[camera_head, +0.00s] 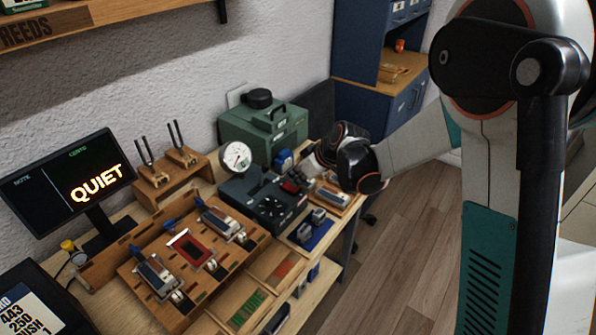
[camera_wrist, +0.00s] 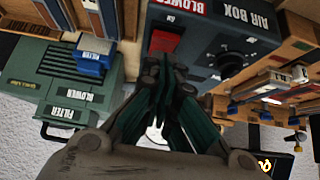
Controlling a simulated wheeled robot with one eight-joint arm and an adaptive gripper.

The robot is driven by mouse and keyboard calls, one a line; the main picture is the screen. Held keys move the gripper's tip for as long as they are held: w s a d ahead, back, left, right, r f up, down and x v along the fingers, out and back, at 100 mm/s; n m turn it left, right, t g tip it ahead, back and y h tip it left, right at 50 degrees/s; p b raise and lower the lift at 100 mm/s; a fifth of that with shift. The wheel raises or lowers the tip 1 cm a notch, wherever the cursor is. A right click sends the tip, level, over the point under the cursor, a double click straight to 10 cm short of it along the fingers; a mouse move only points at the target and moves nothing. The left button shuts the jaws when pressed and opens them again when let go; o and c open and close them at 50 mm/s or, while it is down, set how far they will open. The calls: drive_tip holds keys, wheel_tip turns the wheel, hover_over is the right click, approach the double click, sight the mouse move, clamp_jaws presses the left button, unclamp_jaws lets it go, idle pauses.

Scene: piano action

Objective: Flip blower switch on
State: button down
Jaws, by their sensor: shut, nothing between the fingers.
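The red blower switch (camera_wrist: 164,42) sits on the dark blue-grey air box (camera_wrist: 205,45), beside the red BLOWER label (camera_wrist: 183,7). The wrist view appears upside down. My gripper (camera_wrist: 166,66) is shut and empty, with its dark green fingertips close to the switch; I cannot tell whether they touch it. In the head view, the air box (camera_head: 236,192) stands on the bench, and my gripper (camera_head: 301,178) is at its right side by the red switch (camera_head: 290,186). Whether the switch is on or off cannot be told.
A black knob (camera_wrist: 230,65) is beside the switch. A pressure gauge (camera_head: 237,157) rises at the air box. Wooden jigs (camera_head: 185,255) fill the left bench. A monitor (camera_head: 66,185) reads QUIET.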

drive_tip(key=shift+f, duration=0.55)
drive_tip(key=shift+s+d+f+b, duration=0.25)
drive_tip(key=shift+d+f+b, duration=0.1)
drive_tip(key=shift+f+b, duration=0.4)
drive_tip(key=shift+r, duration=0.2)
drive_tip(key=shift+a, duration=0.1)
drive_tip(key=shift+w+a+r+p, duration=0.35)
drive_tip(key=shift+w+a, duration=0.1)
drive_tip(key=shift+a, duration=0.1)
